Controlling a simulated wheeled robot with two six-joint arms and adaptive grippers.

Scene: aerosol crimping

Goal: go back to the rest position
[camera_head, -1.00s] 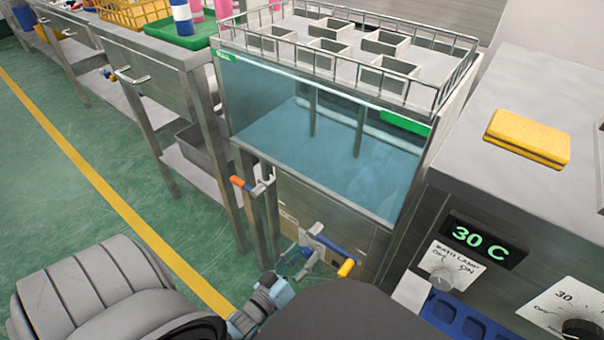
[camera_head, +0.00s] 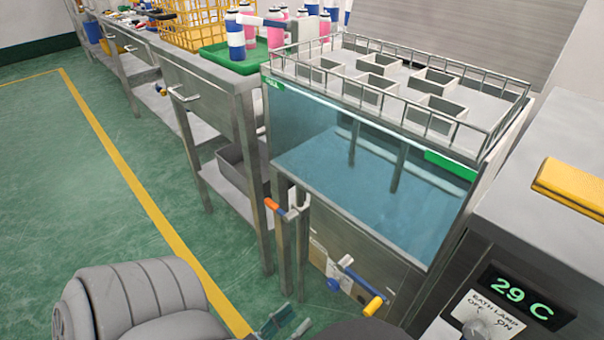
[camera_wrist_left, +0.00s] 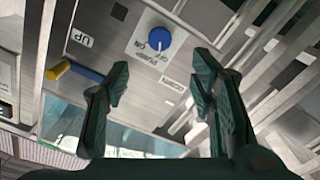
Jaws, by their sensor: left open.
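My left gripper (camera_head: 286,322) shows at the bottom edge of the head view, below the front of the water bath, with its teal fingers partly cut off. In the left wrist view my left gripper (camera_wrist_left: 158,85) has its two fingers spread apart with nothing between them. A blue knob (camera_wrist_left: 157,41) marked PUMP ON/OFF lies beyond the fingertips there, clear of them. The water bath (camera_head: 385,185) has a glass front, blue water and a railed top with several square sockets. My right gripper is in neither view.
A blue lever with a yellow end (camera_head: 373,306) and an orange-tipped handle (camera_head: 271,204) stick out below the bath. A green tray (camera_head: 213,57) with bottles stands on the steel bench at the left. A yellow cloth (camera_head: 572,185) lies at the right. The green floor is open at left.

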